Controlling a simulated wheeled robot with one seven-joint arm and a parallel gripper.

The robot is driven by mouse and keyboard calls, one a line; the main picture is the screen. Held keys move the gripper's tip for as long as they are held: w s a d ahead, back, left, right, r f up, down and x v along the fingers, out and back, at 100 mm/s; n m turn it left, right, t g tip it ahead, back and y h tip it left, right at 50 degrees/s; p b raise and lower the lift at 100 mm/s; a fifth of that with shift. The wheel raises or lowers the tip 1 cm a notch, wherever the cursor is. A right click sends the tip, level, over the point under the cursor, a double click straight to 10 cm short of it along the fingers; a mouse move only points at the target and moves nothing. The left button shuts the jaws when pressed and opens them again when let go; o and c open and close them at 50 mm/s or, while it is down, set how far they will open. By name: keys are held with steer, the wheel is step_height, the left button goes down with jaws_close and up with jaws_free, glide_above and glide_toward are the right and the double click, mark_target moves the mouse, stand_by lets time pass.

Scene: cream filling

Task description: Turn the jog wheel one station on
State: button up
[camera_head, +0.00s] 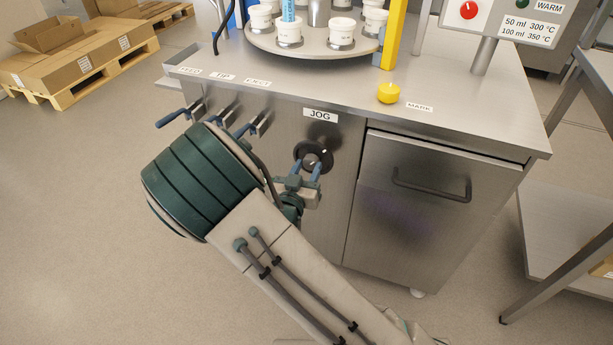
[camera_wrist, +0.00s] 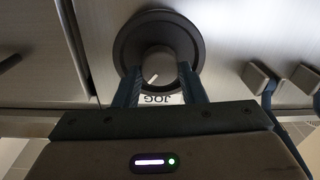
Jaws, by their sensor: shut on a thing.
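The jog wheel (camera_head: 314,155) is a dark round dial on the steel cabinet front, under the JOG label (camera_head: 320,115). It also shows in the wrist view (camera_wrist: 120,40), with a grey centre knob (camera_wrist: 157,62) bearing a pale pointer line. My gripper (camera_head: 310,168) is at the wheel, its two blue fingers shut on the centre knob. In the wrist view the fingers (camera_wrist: 158,80) sit on either side of the knob. The turntable (camera_head: 310,43) above carries several white cups, standing upright.
Three blue-handled levers (camera_head: 212,122) stick out left of the wheel. A drawer front with a dark handle (camera_head: 430,186) is at right. A yellow button (camera_head: 388,93) sits on the worktop by the MARK label. Boxes on a pallet (camera_head: 70,60) stand far left.

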steer(key=m+b, duration=0.6)
steer(key=shift+d+f+m+b, duration=0.1)
steer(key=shift+f+m+b, duration=0.25)
steer(key=shift+m, duration=0.05)
steer(key=m+b, duration=0.1)
steer(key=b, duration=0.1)
steer(key=m+b, duration=0.2)
steer(key=shift+r+m+h, duration=0.2)
steer(key=shift+m+h, duration=0.1)
steer(key=o, duration=1)
steer(key=p+v, duration=0.2)
steer(key=v, duration=1.2)
steer(key=shift+r, duration=0.1)
